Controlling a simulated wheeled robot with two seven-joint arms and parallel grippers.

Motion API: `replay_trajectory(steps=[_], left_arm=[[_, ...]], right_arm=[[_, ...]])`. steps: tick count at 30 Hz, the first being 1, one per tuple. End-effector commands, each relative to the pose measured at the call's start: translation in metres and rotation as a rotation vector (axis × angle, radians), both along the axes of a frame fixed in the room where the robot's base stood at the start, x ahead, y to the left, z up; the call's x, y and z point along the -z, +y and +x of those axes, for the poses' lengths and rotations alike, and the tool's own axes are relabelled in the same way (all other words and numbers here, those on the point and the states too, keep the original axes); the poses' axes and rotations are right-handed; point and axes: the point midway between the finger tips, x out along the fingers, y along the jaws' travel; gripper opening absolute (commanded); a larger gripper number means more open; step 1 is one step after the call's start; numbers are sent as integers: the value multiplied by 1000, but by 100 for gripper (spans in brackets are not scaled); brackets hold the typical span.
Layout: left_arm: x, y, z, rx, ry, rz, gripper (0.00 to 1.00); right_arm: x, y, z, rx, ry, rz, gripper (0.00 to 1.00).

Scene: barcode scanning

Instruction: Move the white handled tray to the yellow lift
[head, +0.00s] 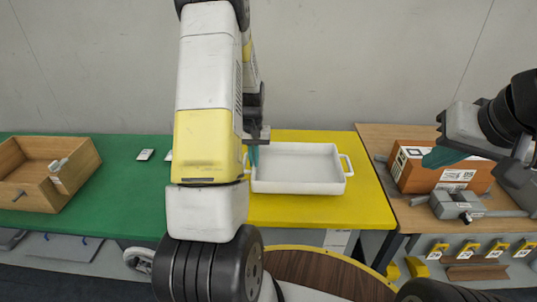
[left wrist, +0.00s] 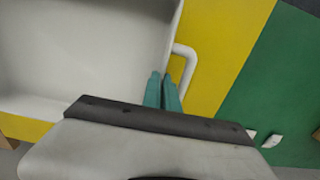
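The white handled tray (head: 298,168) sits level and looks empty on the yellow surface (head: 318,212). My left gripper (head: 253,157) is at the tray's left handle; my own arm covers part of that side. In the left wrist view its teal fingers (left wrist: 163,92) are close together, beside the tray's wall and overlapping the white handle (left wrist: 190,68). Whether they clasp the handle is unclear. The tray's rim also shows there (left wrist: 165,40). My right gripper (head: 440,157) is over the wooden table at the right, in front of a cardboard box; its finger opening is hidden.
A green table (head: 110,195) on the left holds an open wooden box (head: 30,190) and a small white item (head: 145,155). The cardboard box (head: 415,175) and a grey scanner-like device (head: 455,205) are on the wooden table (head: 395,135). Yellow surface in front of the tray is clear.

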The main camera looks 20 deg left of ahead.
Motion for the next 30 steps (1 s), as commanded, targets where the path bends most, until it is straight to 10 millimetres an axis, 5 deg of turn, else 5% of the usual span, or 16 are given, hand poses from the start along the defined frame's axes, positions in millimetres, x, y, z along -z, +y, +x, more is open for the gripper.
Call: replay_trajectory(steps=[5, 16, 20, 30], left_arm=[[28, 0, -3, 0, 7, -1, 0], [32, 0, -2, 1, 4, 0, 0], [32, 0, -3, 1, 5, 0, 25], [30, 0, -3, 1, 4, 0, 25]], right_arm=[[0, 0, 0, 0, 0, 0, 0], [0, 0, 0, 0, 0, 0, 0], [0, 0, 0, 0, 0, 0, 0], [0, 0, 0, 0, 0, 0, 0]])
